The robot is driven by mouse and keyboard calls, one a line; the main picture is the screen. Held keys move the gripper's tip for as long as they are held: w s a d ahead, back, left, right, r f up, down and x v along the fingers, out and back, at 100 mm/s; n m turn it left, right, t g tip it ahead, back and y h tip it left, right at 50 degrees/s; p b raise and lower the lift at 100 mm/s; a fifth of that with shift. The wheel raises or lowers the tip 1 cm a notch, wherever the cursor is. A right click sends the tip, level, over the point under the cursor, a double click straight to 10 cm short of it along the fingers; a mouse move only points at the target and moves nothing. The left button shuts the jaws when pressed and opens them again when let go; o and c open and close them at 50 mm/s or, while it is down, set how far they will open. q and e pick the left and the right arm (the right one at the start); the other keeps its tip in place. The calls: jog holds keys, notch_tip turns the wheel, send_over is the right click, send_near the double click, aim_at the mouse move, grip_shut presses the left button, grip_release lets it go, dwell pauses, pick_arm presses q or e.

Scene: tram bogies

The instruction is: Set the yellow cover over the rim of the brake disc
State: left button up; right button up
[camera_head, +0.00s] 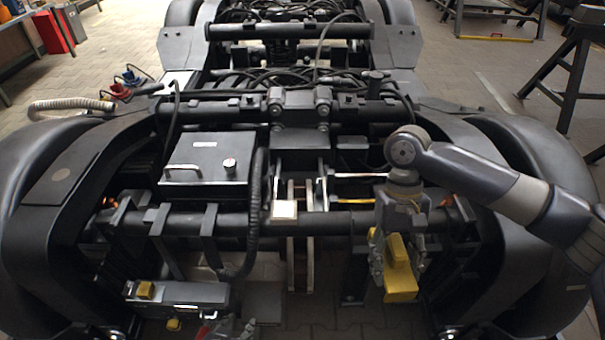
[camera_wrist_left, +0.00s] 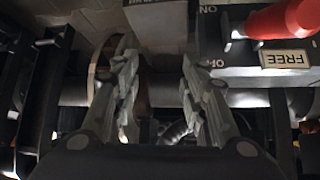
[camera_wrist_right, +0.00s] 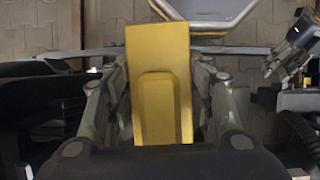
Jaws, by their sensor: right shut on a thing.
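My right gripper (camera_head: 393,272) is shut on the yellow cover (camera_head: 401,282), right of centre and in front of the bogie's cross bar. In the right wrist view the cover (camera_wrist_right: 160,85) stands between the two fingers as a long block with a raised middle part. Narrow upright metal edges (camera_head: 309,240) near the centre look like the brake disc seen edge-on; I cannot be sure. The cover is right of these edges and apart from them. In the left wrist view my left gripper (camera_wrist_left: 160,100) is open, with nothing between its fingers.
A black box with a handle (camera_head: 205,160) sits left of centre. A grey unit with a yellow knob (camera_head: 185,293) is low on the left. A red handle (camera_wrist_left: 285,20) is beyond my left fingers. Wheels (camera_head: 535,165) and cables crowd the bogie.

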aim_at(399, 242)
pick_arm(q)
jog(key=w+r+t+b, duration=0.1)
jog(key=r+b, duration=0.3)
jog(key=r, duration=0.5)
jog(key=w+d+r+t+h+b, duration=0.1)
jog(key=r+t+b, duration=0.3)
jog(key=r, duration=0.5)
jog(key=shift+w+r+b, duration=0.25)
jog(key=shift+w+b, duration=0.4)
jog(key=shift+w, duration=0.15)
pick_arm(e)
jog(key=shift+m, duration=0.3)
jog(key=w+f, duration=0.2)
jog(key=w, duration=0.1)
jog(key=w+f, duration=0.1)
jog(key=shift+w+d, duration=0.2)
jog(key=shift+d, duration=0.2)
pick_arm(q)
jog(key=shift+d, duration=0.1)
pick_arm(e)
jog(key=shift+r, duration=0.1)
